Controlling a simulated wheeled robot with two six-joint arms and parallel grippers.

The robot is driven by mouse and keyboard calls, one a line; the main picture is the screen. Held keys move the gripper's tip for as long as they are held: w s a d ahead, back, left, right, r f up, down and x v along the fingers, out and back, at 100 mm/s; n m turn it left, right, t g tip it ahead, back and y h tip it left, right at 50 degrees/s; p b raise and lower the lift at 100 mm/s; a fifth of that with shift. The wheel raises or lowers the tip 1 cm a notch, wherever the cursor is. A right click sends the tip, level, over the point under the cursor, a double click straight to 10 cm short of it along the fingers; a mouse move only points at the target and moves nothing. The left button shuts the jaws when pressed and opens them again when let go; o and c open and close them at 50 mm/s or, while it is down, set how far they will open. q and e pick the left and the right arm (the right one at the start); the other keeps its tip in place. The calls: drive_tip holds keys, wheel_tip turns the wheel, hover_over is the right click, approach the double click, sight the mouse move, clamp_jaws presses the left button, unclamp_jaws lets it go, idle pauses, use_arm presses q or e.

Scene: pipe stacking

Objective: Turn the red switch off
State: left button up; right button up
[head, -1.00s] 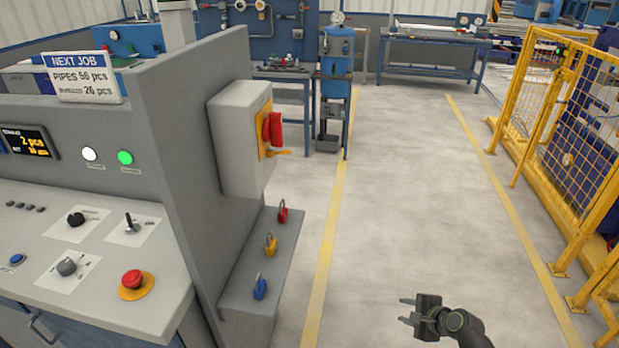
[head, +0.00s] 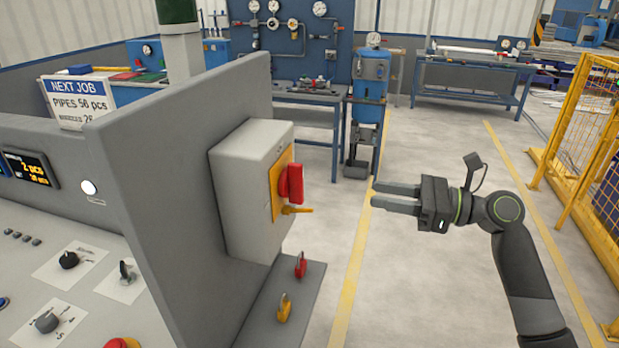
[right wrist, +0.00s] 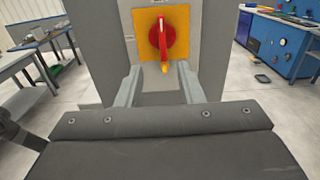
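The red switch (head: 291,184) is a rotary handle on a yellow plate, on the right face of a light grey box (head: 236,190). The box is fixed to the side of the grey console. In the right wrist view the red switch (right wrist: 162,34) is ahead, with its handle pointing roughly up and down. A small orange tab (head: 297,210) sticks out below it. My right gripper (head: 374,195) is open and empty, to the right of the switch and apart from it, its fingers pointing left at the box. My left gripper is not in view.
A red padlock (head: 300,265) and a yellow padlock (head: 284,308) sit on the grey ledge (head: 262,300) below the box. The console panel (head: 75,280) has knobs and a red button. A yellow fence (head: 575,140) stands at right. Floor between is clear.

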sight(303, 181)
drive_tip(key=p+x, duration=0.3)
drive_tip(key=x, duration=1)
drive_tip(key=shift+w+a, duration=0.15)
drive_tip(key=shift+w, duration=0.1)
drive_tip(key=shift+w+a+f+p, duration=0.1)
drive_tip(key=shift+w+a+p, duration=0.1)
drive_tip(key=shift+a+p, duration=0.3)
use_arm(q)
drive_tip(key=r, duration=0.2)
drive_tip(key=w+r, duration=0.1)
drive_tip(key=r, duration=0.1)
use_arm(e)
drive_tip(key=shift+a, duration=0.25)
clamp_jaws()
